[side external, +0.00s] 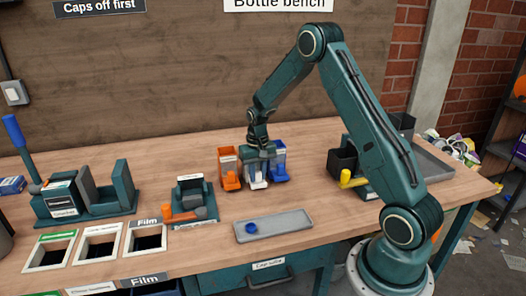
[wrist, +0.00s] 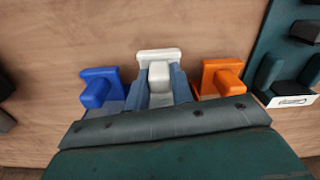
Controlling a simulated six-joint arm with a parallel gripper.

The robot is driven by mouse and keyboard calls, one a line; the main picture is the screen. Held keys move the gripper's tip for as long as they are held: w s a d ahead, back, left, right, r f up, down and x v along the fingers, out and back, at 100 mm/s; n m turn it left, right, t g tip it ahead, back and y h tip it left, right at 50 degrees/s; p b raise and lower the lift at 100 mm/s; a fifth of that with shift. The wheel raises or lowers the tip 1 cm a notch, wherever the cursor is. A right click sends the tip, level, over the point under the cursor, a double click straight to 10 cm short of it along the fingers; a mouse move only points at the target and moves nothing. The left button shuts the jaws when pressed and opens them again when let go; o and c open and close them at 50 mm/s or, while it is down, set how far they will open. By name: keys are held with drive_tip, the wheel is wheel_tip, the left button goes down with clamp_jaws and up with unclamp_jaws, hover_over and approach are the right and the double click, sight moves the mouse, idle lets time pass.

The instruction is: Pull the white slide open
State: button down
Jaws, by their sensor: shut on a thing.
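The white slide (side external: 258,184) stands between an orange one and a blue one near the middle of the bench. It also shows in the wrist view (wrist: 158,57), with its knob between my two fingers. My gripper (side external: 257,167) reaches down from above and is shut on the white slide's knob. The orange slide (side external: 230,180) is at its left in the side view and the blue slide (side external: 279,172) at its right. In the wrist view the order is reversed, with blue (wrist: 97,90) left and orange (wrist: 222,78) right. My gripper body hides the slides' lower parts there.
A grey tray (side external: 290,229) with a blue cap (side external: 251,228) lies in front of the slides. A green fixture with an orange lever (side external: 180,217) stands to the left. A dark bin with a yellow handle (side external: 350,179) stands to the right. Bare wood lies behind the slides.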

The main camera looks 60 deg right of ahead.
drive_tip(key=shift+s+a, duration=1.6)
drive_tip(key=c, duration=1.2)
unclamp_jaws()
drive_tip(key=shift+r, duration=0.2)
drive_tip(key=shift+d+r, duration=0.1)
drive_tip(key=shift+r, duration=0.45)
wheel_tip(320, 180, up, 12)
drive_tip(key=shift+r, duration=0.2)
drive_tip(key=shift+r, duration=0.1)
